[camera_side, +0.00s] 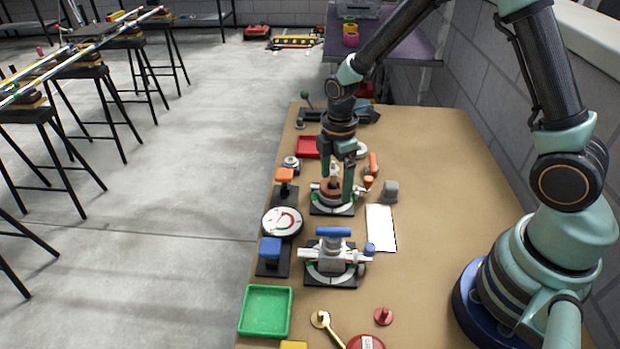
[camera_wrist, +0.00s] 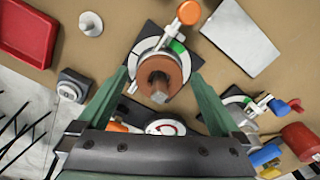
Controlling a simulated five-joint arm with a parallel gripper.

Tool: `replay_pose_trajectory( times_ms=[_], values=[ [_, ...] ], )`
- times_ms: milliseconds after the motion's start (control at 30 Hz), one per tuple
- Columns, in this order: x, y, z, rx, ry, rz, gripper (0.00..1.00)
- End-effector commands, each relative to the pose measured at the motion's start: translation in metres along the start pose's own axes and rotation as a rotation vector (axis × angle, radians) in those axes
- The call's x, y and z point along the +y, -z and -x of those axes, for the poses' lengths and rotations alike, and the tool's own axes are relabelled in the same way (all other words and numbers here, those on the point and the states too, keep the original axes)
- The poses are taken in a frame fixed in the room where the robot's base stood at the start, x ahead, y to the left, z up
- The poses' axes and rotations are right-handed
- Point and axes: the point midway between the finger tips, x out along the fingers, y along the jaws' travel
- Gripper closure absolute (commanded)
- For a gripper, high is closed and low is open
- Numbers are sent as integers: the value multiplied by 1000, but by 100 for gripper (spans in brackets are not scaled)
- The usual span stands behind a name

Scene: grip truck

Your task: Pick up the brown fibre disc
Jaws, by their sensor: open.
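The brown fibre disc (camera_wrist: 160,62) sits around a short metal spindle on a vise-like fixture in the wrist view. In the side view the disc (camera_side: 329,189) is partly covered by my gripper. My gripper (camera_side: 337,187) points down over the fixture, open, with one green finger on either side of the disc. In the wrist view my gripper (camera_wrist: 159,74) straddles the disc, with a gap visible at each side. I cannot tell exactly how high the fingertips are relative to the disc.
A similar fixture with a blue handle (camera_side: 334,232) stands nearer the camera. A white sheet (camera_side: 381,228) lies to the right. A round dial (camera_side: 282,222), orange block (camera_side: 285,176) and grey knob (camera_side: 390,191) surround the fixture. A green tray (camera_side: 265,334) is in front.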

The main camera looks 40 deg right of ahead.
Motion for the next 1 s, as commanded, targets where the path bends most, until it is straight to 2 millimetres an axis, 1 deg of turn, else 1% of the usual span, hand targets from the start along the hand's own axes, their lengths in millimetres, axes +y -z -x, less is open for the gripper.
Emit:
replay_pose_trajectory(
  times_ms=[67,100,167,200,267,300,533,667,767,867,1000],
  values=[
    [0,0,0,0,-1,0,0],
    [0,0,0,0,-1,0,8],
    [0,0,0,0,-1,0,31],
    [0,0,0,0,-1,0,46],
    [0,0,1,0,-1,0,69],
    [0,0,1,0,-1,0,84],
    [0,0,1,0,-1,0,85],
    [1,0,4,1,-3,0,85],
    [1,0,11,1,-3,0,85],
    [1,0,23,2,-5,0,85],
    [2,1,46,3,-7,0,85]
  ],
)
